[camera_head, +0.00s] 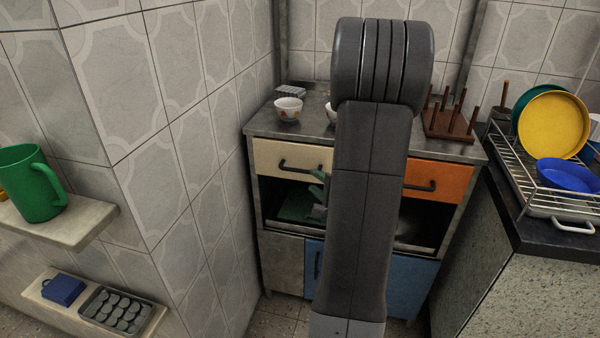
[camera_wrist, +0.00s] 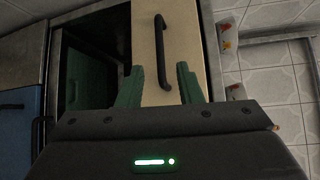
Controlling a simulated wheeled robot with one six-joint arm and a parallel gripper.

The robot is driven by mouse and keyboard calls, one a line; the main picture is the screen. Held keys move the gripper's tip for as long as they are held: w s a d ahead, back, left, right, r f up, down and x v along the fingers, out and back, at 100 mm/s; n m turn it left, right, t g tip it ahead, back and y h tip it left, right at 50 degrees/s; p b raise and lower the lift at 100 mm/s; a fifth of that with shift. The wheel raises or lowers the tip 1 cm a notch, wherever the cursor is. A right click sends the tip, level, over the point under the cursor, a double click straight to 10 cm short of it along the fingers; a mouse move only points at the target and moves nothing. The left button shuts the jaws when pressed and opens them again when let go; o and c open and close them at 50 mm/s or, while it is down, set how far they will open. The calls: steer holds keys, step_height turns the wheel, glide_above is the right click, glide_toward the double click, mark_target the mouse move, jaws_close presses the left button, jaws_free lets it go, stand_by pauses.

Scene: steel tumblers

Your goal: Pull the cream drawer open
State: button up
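The cream drawer (camera_head: 285,158) is at the upper left of the steel cabinet, and its front looks flush with the cabinet in the head view. Its dark bar handle (camera_head: 298,166) is partly hidden behind my arm. In the wrist view the cream drawer front (camera_wrist: 184,60) appears turned on its side, with the handle (camera_wrist: 161,50) running up the picture. My gripper (camera_wrist: 158,82) is open, its green fingers on either side of the handle's line. The fingertips look close to the drawer front; whether they touch it cannot be told. In the head view my arm hides most of the gripper.
An orange drawer (camera_head: 437,182) is right of the cream one. Below is an open bay with a green thing (camera_head: 298,207) inside, then a blue door (camera_head: 411,285). Bowls (camera_head: 288,108) and a wooden peg rack (camera_head: 450,122) stand on top. A tiled wall is close at left.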

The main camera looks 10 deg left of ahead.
mark_target(300, 170)
steer(key=b+x, duration=0.1)
steer(key=x, duration=0.7)
steer(key=shift+w+a, duration=0.25)
steer(key=shift+w, duration=0.05)
jaws_close()
